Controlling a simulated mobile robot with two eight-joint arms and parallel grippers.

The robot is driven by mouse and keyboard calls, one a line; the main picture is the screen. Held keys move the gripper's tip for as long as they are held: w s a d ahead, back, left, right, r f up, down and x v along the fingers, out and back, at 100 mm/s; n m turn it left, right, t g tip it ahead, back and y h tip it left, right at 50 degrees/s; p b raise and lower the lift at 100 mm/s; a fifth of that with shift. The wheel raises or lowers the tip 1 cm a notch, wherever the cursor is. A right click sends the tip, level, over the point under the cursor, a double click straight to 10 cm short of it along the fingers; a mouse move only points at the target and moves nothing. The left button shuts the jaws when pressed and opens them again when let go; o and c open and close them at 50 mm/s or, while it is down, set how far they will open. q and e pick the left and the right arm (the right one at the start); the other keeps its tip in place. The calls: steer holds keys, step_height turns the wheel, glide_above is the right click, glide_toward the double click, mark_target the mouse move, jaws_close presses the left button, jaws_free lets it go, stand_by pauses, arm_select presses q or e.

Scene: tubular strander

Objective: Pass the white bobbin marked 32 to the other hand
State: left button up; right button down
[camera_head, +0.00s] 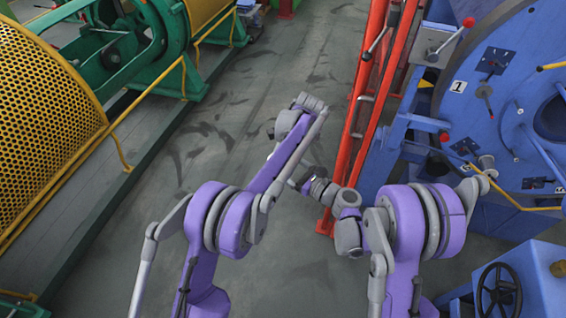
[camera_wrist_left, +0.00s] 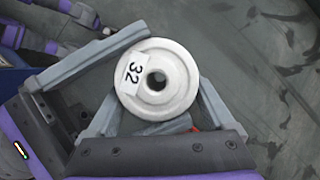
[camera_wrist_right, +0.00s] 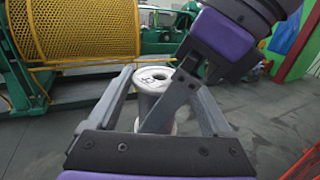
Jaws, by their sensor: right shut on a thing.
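The white bobbin marked 32 (camera_wrist_left: 172,88) shows end-on in the left wrist view, with its number label facing that camera. It also stands upright in the right wrist view (camera_wrist_right: 152,84), its side partly hidden by a left finger. My right gripper (camera_wrist_right: 166,84) is shut on the bobbin; one of its fingers runs past the bobbin's upper left side in the left wrist view. My left gripper (camera_wrist_left: 161,90) is open, with its fingers on either side of the bobbin. Contact of the left fingers cannot be told. In the head view the bobbin and fingertips are hidden behind my arms.
A yellow mesh guard (camera_head: 45,115) with a green machine stands at left. A red-orange upright frame (camera_head: 374,95) stands close to my right arm. A blue machine (camera_head: 500,90) fills the right, with a handwheel (camera_head: 499,290) below. The grey floor between is clear.

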arm_select(q)
steer(key=shift+o, duration=1)
steer(key=v, duration=1.1)
steer(key=s+a+r+n+t+h, duration=0.2)
steer(key=a+r+n, duration=0.1)
steer(key=a+r, duration=0.35)
steer(key=s+a+n+t+h, duration=0.1)
steer(key=s+a+n, duration=0.2)
steer(key=s+a, duration=0.4)
steer(key=s+a+f+n+t, duration=0.1)
steer(key=s+a+f+n, duration=0.1)
steer(key=s, duration=0.5)
steer(key=s+a+f+n+t, duration=0.2)
steer(key=s+f, duration=0.3)
steer(key=s, duration=0.3)
steer(key=s+a+f+n+t+h, duration=0.1)
steer(key=s+a+f+n, duration=0.1)
steer(key=s, duration=0.5)
steer(key=shift+s+a+f+t, duration=0.2)
steer(key=shift+s+f+t, duration=0.2)
steer(key=shift+f, duration=0.5)
